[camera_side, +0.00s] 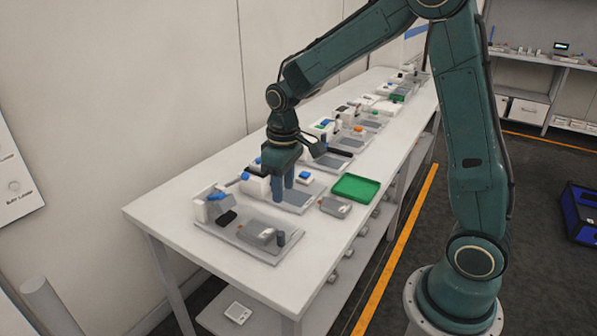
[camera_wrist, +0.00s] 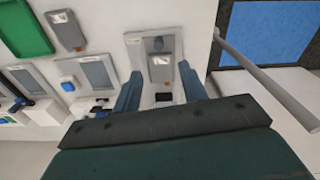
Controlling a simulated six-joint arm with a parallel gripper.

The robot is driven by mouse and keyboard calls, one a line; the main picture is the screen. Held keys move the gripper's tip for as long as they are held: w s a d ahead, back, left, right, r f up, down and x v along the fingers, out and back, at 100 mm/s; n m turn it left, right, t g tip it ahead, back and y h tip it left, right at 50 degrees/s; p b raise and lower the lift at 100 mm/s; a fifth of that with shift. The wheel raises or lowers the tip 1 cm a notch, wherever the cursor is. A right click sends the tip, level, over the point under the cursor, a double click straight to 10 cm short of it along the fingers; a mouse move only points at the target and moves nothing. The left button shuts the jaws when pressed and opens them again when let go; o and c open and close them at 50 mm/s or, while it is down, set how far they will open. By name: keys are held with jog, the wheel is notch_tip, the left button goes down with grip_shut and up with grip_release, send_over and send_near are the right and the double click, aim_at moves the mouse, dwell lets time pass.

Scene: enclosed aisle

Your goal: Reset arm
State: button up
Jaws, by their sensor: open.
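My gripper (camera_side: 283,188) hangs over the white table (camera_side: 315,258) with its two blue-grey fingers pointing down, apart and with nothing between them. In the wrist view the fingers of my gripper (camera_wrist: 160,78) frame a light station plate (camera_wrist: 133,42) bearing a grey device (camera_wrist: 161,68). How far the fingertips are above the table is hard to tell.
A green tray (camera_side: 356,188) and a loose grey device (camera_side: 335,207) lie right of my gripper. Several similar stations line the table toward the far end. A wall (camera_side: 120,90) stands close behind the table. A blue bin (camera_side: 580,211) sits on the floor at right.

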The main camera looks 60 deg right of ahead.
jog(key=s+a+r+t, duration=0.1)
jog(key=s+r+t, duration=0.1)
jog(key=s+r, duration=0.4)
jog(key=s+a+r+m+t, duration=0.1)
jog(key=s+r, duration=0.6)
jog(key=s, duration=0.8)
jog(key=shift+s+a+m+t, duration=0.2)
jog(key=shift+a+m+t, duration=0.1)
jog(key=shift+a+t, duration=0.65)
